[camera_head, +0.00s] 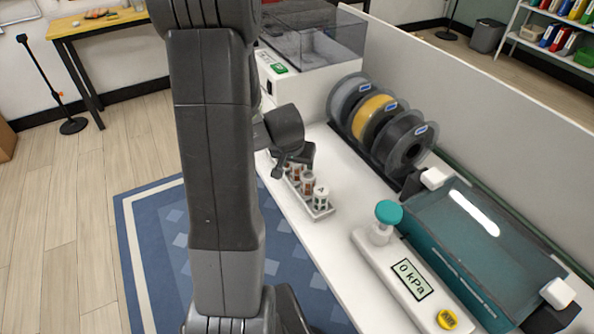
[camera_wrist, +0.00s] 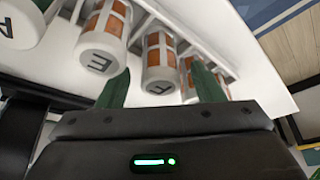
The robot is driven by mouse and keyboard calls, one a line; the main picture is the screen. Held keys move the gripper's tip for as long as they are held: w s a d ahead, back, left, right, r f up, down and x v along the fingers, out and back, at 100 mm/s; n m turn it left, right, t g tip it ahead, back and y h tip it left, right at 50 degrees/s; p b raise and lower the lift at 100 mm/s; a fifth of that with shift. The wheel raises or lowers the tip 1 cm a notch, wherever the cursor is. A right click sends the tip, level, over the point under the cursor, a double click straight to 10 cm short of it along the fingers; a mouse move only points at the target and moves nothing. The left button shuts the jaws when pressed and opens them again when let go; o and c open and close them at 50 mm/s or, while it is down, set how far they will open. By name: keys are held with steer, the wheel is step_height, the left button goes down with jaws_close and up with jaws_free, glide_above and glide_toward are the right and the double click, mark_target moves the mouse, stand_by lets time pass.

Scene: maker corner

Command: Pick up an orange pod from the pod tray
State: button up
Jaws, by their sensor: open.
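The pod tray (camera_head: 321,212) stands on the white bench with a row of upright pods. Its pale rail also shows in the wrist view (camera_wrist: 190,35). An orange-and-white pod marked F (camera_wrist: 160,62) stands between the two green fingers of my gripper (camera_wrist: 160,72), which is open. I cannot tell whether the fingers touch it. An orange pod marked E (camera_wrist: 103,40) is just left of the left finger. Another orange pod (camera_wrist: 188,80) is partly hidden by the right finger. A white pod marked A (camera_wrist: 20,22) is at the far left. In the head view my gripper (camera_head: 292,165) covers the far tray end.
A pressure device reading 0 kPa (camera_head: 408,279) with a teal knob stands on the near bench. A rack of filament spools (camera_head: 377,118) stands behind the tray, and a teal clear-lidded box (camera_head: 483,240) is at right. Bench between tray and spools is bare.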

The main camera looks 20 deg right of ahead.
steer(key=shift+x, duration=1.05)
steer(key=c, duration=1.1)
steer(key=shift+r, duration=0.1)
